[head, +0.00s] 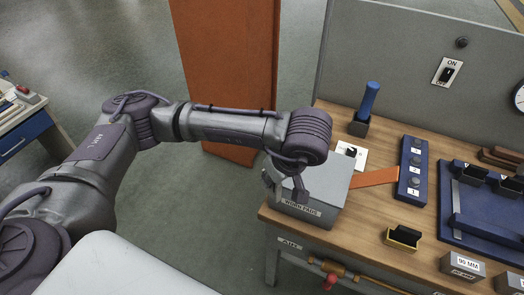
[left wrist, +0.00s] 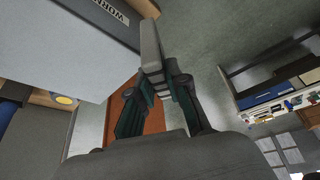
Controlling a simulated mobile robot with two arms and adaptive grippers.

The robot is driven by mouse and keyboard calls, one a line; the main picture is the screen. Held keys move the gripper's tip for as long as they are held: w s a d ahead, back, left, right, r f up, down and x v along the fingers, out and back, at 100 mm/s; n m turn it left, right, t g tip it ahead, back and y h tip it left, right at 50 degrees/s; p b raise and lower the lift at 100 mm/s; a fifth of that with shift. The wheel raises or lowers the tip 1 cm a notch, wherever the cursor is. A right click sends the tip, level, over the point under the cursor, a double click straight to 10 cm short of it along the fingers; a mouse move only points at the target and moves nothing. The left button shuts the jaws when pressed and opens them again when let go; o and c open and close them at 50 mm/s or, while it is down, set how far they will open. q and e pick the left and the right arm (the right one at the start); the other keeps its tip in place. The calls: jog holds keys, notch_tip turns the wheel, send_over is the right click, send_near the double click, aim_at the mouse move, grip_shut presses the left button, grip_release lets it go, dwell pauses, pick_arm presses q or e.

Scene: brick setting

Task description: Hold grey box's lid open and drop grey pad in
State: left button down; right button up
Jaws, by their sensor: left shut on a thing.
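The grey box (head: 320,215), labelled "WORN PADS", stands at the near left corner of the wooden workbench. Its flat grey lid (head: 328,177) looks shut. In the left wrist view my left gripper (left wrist: 153,80) is shut on a slim grey piece, which looks like the grey pad (left wrist: 151,42). The box (left wrist: 75,30) shows beside it at upper left, apart from the pad in that picture. My right gripper is not in view.
On the workbench (head: 370,220) are a blue-handled tool (head: 368,105), a blue button panel (head: 412,170), a black and yellow block (head: 403,237) and a blue fixture (head: 485,215) with black blocks. An orange column (head: 225,60) stands behind my arm. Open floor lies left of the bench.

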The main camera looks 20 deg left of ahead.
pick_arm(q)
jog(key=m, duration=0.1)
jog(key=r+m+t, duration=0.1)
jog(key=a+m+h, duration=0.1)
jog(key=m, duration=0.1)
jog(key=shift+w+r, duration=0.15)
jog(key=shift+w, duration=0.15)
jog(key=m, duration=0.1)
jog(key=a+r+m+h, duration=0.1)
jog(key=m, duration=0.1)
jog(key=w+r+m+t+h, duration=0.1)
jog(key=m, duration=0.1)
jog(key=shift+a, duration=0.3)
jog(key=m, duration=0.1)
jog(key=r+m+h, duration=0.1)
jog(key=m, duration=0.1)
jog(key=shift+w+a, duration=0.15)
jog(key=shift+a, duration=0.2)
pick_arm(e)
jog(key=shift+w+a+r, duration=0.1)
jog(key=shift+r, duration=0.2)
